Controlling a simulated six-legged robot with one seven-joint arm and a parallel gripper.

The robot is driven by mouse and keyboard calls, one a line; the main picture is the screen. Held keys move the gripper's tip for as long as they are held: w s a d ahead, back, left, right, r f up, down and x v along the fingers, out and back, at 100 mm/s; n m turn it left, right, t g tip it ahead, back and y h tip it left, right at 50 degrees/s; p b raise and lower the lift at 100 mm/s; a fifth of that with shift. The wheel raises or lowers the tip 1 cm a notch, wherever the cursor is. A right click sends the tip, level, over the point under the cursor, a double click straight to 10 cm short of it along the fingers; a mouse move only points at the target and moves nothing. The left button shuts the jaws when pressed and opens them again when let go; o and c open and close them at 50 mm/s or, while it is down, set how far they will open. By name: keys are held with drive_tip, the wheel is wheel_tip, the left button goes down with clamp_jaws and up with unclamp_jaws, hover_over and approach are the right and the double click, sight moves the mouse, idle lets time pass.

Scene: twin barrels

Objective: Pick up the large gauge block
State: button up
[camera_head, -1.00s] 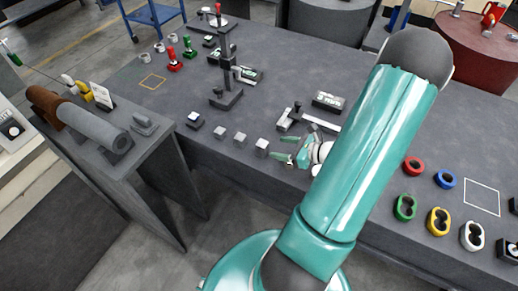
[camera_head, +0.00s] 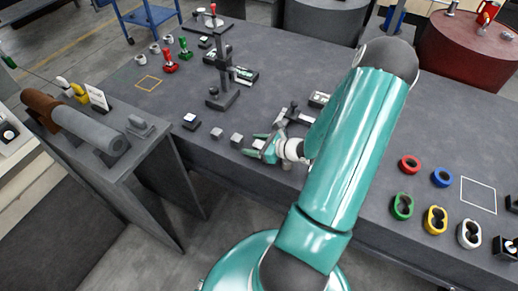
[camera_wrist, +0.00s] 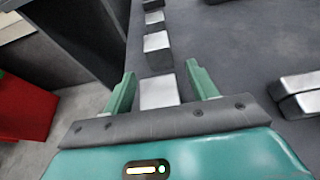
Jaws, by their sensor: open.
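Several pale metal gauge blocks stand in a row near the table's front edge. The one nearest my gripper looks the largest, and I take it as the large gauge block (camera_wrist: 159,92). In the wrist view it sits between my two green fingers, with a narrow gap on each side. Its lower end is hidden behind my gripper's palm. My gripper (camera_wrist: 160,74) is open around it. In the head view my gripper (camera_head: 254,146) reaches in from the right, and its fingers partly cover this block.
A middle block (camera_head: 237,140) and a smaller block (camera_head: 216,133) stand to the left, in line. A dark stand (camera_head: 222,95) rises behind them. A metal tool (camera_wrist: 300,90) lies to the right in the wrist view. Coloured rings (camera_head: 435,219) are at the right. A lower side bench (camera_head: 150,160) stands left.

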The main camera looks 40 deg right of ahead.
clamp_jaws()
drive_tip(key=shift+r, duration=0.1)
